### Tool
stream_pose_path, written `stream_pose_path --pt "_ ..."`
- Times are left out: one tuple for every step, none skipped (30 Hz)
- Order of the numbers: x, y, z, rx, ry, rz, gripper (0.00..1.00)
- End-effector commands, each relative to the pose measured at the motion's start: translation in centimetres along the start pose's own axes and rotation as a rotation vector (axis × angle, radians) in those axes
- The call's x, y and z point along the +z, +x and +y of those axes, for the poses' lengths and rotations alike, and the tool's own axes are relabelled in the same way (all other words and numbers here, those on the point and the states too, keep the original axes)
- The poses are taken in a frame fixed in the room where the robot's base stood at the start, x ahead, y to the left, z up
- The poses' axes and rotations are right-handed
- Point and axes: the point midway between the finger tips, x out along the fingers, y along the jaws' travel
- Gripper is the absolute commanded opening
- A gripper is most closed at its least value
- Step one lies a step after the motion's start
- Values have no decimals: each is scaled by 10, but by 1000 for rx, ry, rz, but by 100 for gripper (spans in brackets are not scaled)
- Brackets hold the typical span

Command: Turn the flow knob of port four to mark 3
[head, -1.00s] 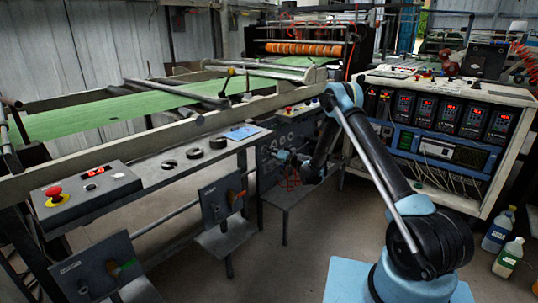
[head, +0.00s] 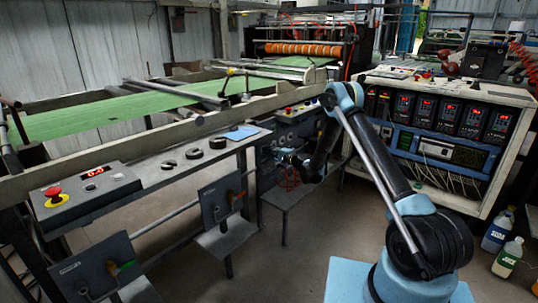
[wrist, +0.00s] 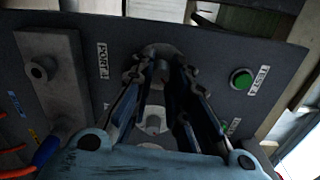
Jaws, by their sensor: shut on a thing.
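The dark port panel (wrist: 215,45) fills the wrist view, with a "PORT 4" label (wrist: 103,61) left of the fingers. My gripper (wrist: 165,70) is shut on the flow knob (wrist: 160,50), whose round base shows behind the fingertips. The fingers hide most of the knob, and I cannot read its pointer or any mark. In the head view my gripper (head: 284,157) is at the front of the panel, small and dark.
A green button (wrist: 241,79) labelled "TEST 4" sits right of the knob. A pale round fitting (wrist: 154,122) shows between the fingers. A grey block (wrist: 55,80) and blue and orange hoses (wrist: 45,152) lie at left. A small shelf (head: 290,192) stands under the panel.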

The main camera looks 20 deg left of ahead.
Motion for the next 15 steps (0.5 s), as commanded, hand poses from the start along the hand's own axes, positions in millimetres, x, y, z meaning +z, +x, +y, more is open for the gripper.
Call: stream_pose_path --pt "-3 -2 1 1 42 4 0" --pt "-3 -2 1 1 70 3 0" --pt "-3 -2 1 2 108 2 0" --pt "-3 -2 1 2 136 1 0" --pt "-4 -2 1 2 165 0 0" --pt "-4 -2 1 2 202 -1 0" --pt "-4 -2 1 2 231 -1 0" --pt "-4 -2 1 2 260 -2 0" --pt "-4 -2 1 2 297 -3 0" --pt "-4 -2 1 2 326 -4 0" --pt "-4 -2 1 2 355 -5 0" --pt "-4 -2 1 2 392 -6 0" --pt "-4 -2 1 2 421 -7 0" --pt "-4 -2 1 2 450 -7 0" --pt "-4 -2 1 3 487 -9 0"
